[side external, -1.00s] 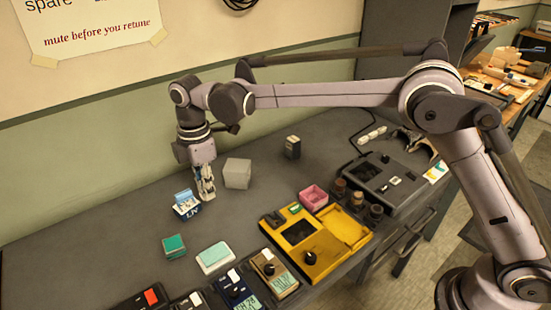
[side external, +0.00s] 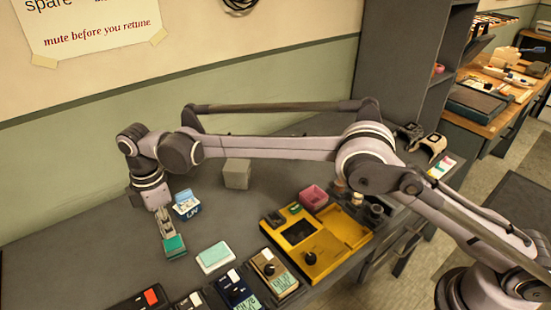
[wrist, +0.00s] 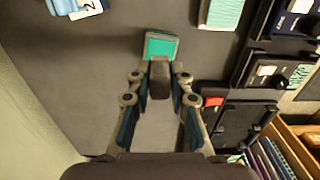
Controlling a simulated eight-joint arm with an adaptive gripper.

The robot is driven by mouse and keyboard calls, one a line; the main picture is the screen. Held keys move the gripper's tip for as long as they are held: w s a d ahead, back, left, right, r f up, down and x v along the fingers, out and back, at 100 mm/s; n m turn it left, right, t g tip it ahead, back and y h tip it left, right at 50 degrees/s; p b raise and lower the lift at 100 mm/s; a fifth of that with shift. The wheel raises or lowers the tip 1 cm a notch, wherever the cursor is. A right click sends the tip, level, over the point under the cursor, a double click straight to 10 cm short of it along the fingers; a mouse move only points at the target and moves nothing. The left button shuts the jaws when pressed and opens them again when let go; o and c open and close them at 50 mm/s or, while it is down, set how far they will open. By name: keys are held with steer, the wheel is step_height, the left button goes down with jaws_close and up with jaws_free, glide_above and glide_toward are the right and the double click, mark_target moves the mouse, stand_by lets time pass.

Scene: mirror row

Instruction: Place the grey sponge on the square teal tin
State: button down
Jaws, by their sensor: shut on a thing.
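The square teal tin (side external: 175,246) stands on the bench left of centre. In the wrist view the tin (wrist: 161,46) shows just beyond my fingertips. My gripper (side external: 168,232) points down close over the tin, and in the wrist view (wrist: 160,72) its two fingers are shut on the grey sponge (wrist: 160,84). The sponge is a small dark grey block between the fingertips, and it covers part of the tin's near edge. I cannot tell whether the sponge touches the tin. In the side view the sponge is hard to make out among the fingers.
A blue-and-white card box (side external: 187,203) stands behind the tin. A pale-teal-topped white box (side external: 215,256) is to its right. Bench left of the tin is clear.

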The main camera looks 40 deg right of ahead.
steer(key=shift+f, duration=1.9)
steer(key=shift+f, duration=0.1)
steer(key=c, duration=1.2)
jaws_free()
